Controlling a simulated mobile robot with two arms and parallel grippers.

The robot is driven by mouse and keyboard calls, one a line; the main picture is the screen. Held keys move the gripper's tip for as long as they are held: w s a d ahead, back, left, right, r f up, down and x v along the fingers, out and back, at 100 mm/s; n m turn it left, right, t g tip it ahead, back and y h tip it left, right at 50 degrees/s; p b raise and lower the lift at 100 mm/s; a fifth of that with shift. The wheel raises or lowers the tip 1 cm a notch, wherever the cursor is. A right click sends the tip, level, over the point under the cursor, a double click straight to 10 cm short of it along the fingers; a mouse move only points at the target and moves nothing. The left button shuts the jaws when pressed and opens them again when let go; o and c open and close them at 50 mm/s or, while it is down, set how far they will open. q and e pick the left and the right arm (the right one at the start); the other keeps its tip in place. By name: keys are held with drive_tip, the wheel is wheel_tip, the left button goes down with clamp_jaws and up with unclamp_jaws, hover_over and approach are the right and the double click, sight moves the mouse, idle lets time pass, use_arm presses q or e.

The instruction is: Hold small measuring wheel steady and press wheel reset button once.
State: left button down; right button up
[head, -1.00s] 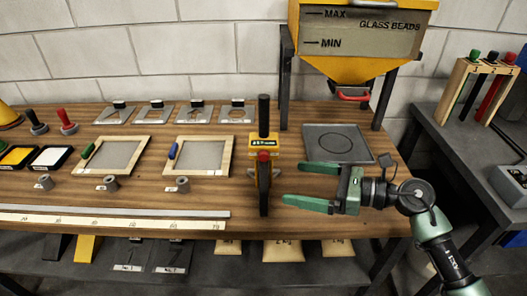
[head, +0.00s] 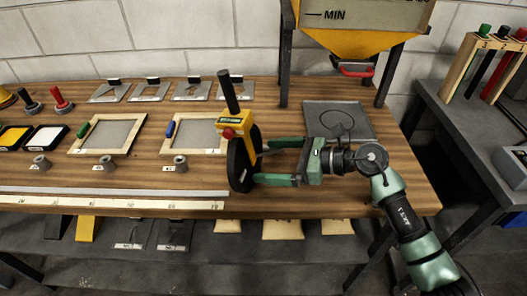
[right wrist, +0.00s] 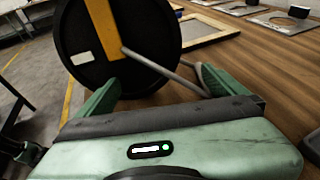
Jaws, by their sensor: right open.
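The small measuring wheel (head: 242,168) is at the front edge of the wooden table in the head view. It has a black wheel, a yellow body (head: 236,124) and a black handle that leans to the left. A red button (head: 228,133) sits on the body. My right gripper (head: 263,162) is open, its green fingers pointing left at the wheel's right side. In the right wrist view the black wheel (right wrist: 155,45) stands just beyond the fingers, and a thin metal rod (right wrist: 160,70) reaches from it between them. Whether a finger touches the wheel is unclear. My left gripper is out of view.
A grey mat (head: 340,118) lies behind my right gripper, under the yellow glass beads hopper (head: 340,68). Sandbags rest on the shelf below.

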drive_tip(key=shift+a+f, duration=0.35)
drive_tip(key=shift+f, duration=0.3)
drive_tip(key=shift+a+f, duration=0.1)
drive_tip(key=shift+a, duration=0.1)
drive_tip(key=c, duration=1.3)
drive_tip(key=shift+a, duration=0.1)
drive_tip(key=c, duration=0.7)
drive_tip(key=shift+w, duration=0.1)
drive_tip(key=shift+w+r, duration=0.1)
drive_tip(key=shift+r, duration=0.25)
drive_tip(key=shift+c, duration=0.4)
